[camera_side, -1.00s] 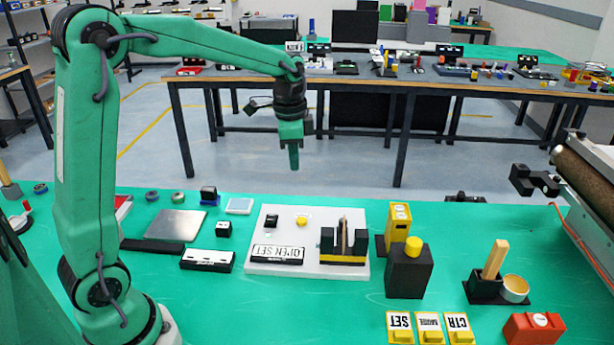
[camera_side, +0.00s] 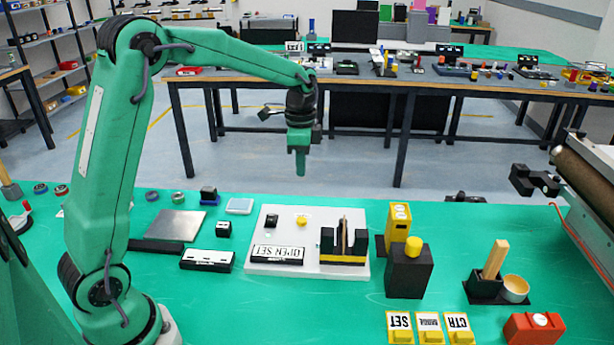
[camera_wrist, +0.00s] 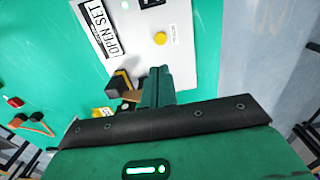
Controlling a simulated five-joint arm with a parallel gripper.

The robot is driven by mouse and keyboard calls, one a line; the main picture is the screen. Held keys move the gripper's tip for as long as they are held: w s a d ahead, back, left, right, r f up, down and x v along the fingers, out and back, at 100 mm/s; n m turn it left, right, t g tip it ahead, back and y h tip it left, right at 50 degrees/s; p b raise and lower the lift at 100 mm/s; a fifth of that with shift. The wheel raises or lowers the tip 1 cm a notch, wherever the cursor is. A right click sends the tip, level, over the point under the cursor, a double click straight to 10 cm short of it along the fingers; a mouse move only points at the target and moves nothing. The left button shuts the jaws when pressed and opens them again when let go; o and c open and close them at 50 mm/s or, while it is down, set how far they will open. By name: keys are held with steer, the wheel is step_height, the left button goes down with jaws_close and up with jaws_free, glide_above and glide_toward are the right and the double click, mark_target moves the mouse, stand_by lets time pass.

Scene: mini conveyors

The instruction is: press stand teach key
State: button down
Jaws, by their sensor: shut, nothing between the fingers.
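A white base plate (camera_side: 262,226) lies on the green bench and carries a round yellow button (camera_side: 301,221), a small black key, an "OPEN SET" sign (camera_side: 277,253) and a black stand (camera_side: 343,243) holding a thin upright piece. In the wrist view the yellow button (camera_wrist: 160,38) sits on the plate (camera_wrist: 190,60) beside a small label too small to read. My gripper (camera_side: 301,174) is shut and empty, pointing down, well above the bench and apart from the button. In the wrist view my gripper (camera_wrist: 158,70) shows in front of the plate's edge, partly covering the stand.
Right of the plate stand a black block with a yellow cap (camera_side: 408,268) and a yellow box (camera_side: 398,222). SET and CTR keys (camera_side: 399,326) lie at the front. A white-topped black box (camera_side: 207,260) and a grey plate (camera_side: 175,225) lie left. A roller conveyor (camera_side: 588,185) is at right.

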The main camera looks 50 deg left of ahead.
mark_target(301, 221)
step_height(301, 221, down, 14)
steer(key=shift+r, duration=0.15)
stand_by(0.6)
steer(key=shift+s+f, duration=0.15)
steer(key=shift+f, duration=0.95)
steer(key=shift+r, duration=0.15)
step_height(301, 221, up, 15)
steer(key=shift+w+r, duration=0.15)
steer(key=shift+w, duration=0.25)
stand_by(0.8)
